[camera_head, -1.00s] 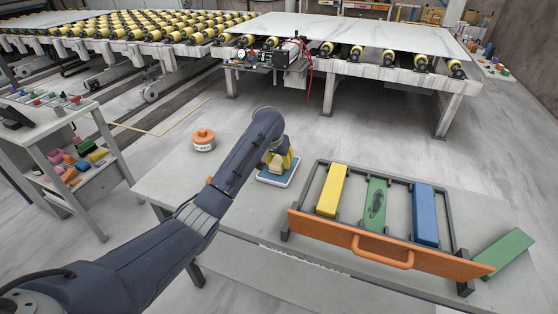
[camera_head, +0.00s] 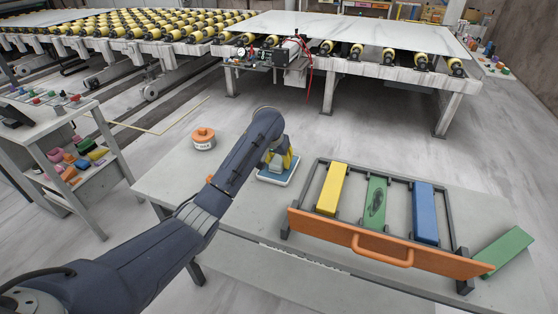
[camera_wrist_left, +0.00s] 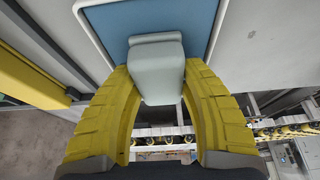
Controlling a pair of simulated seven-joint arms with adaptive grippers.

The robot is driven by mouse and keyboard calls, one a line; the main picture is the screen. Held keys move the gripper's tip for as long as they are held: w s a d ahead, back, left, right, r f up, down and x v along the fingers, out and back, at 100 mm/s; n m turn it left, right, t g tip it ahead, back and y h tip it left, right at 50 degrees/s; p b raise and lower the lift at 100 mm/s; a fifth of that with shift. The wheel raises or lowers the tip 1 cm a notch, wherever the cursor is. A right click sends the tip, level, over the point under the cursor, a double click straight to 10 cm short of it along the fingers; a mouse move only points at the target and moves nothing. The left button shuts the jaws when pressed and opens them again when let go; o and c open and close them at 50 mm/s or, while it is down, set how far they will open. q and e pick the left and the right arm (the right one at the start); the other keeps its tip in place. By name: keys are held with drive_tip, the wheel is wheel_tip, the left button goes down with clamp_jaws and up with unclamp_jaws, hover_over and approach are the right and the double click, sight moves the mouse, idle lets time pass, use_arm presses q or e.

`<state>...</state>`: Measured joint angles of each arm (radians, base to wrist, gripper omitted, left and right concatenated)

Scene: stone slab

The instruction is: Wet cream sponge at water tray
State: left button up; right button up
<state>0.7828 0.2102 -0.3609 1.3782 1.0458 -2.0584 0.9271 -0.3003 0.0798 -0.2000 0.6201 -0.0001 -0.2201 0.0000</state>
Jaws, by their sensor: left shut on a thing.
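My left gripper (camera_head: 281,159) comes down over the water tray on the table. Its yellow fingers are shut on the cream sponge, which looks like a pale grey-green block in the left wrist view (camera_wrist_left: 157,72). The fingers (camera_wrist_left: 160,95) grip it from both sides there. The water tray (camera_head: 268,181) is shallow and blue with a white rim; it also shows behind the sponge in the left wrist view (camera_wrist_left: 108,18). In the head view the arm and fingers mostly hide the sponge; I cannot tell whether it touches the tray. My right gripper is not in view.
An orange round container (camera_head: 204,140) stands left of my arm. To the right, a dark rack with an orange front (camera_head: 330,232) carries yellow, green and blue blocks. Bare tabletop lies around the tray.

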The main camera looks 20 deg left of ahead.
sight(279, 158)
use_arm(q)
drive_tip(key=shift+r, duration=3.5)
